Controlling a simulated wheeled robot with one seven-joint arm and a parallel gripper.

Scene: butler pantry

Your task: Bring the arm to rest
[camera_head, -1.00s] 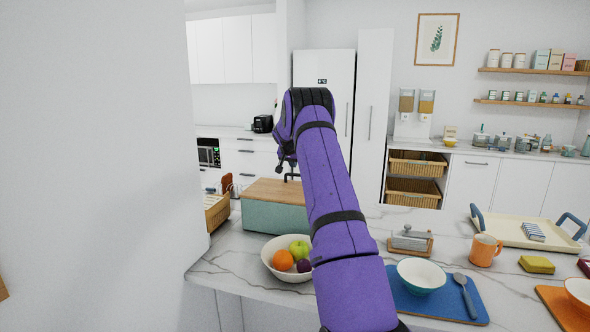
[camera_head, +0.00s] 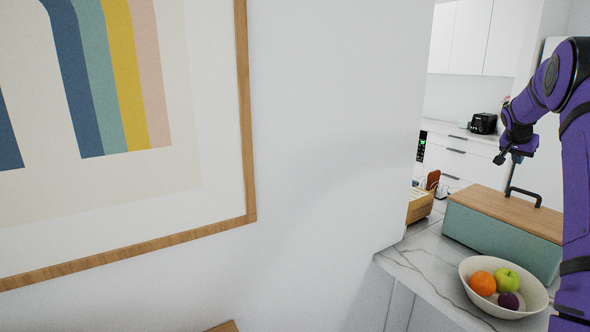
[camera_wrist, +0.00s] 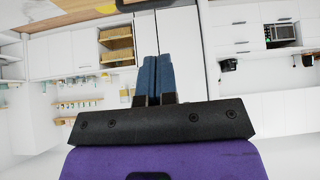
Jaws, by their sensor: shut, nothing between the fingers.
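My purple arm (camera_head: 576,150) rises at the right edge of the head view and bends over at the top. My gripper (camera_head: 505,159) hangs in the air above and beyond the teal box, apart from everything. In the wrist view the two blue fingers of my gripper (camera_wrist: 156,78) lie side by side, shut, with nothing between them.
A wall with a framed rainbow picture (camera_head: 215,228) fills the left. On the marble counter (camera_head: 420,262) stand a teal box with wooden lid (camera_head: 500,234) and a fruit bowl (camera_head: 478,297). A toaster (camera_head: 484,123) is behind. The wrist view shows tilted cabinets (camera_wrist: 50,57).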

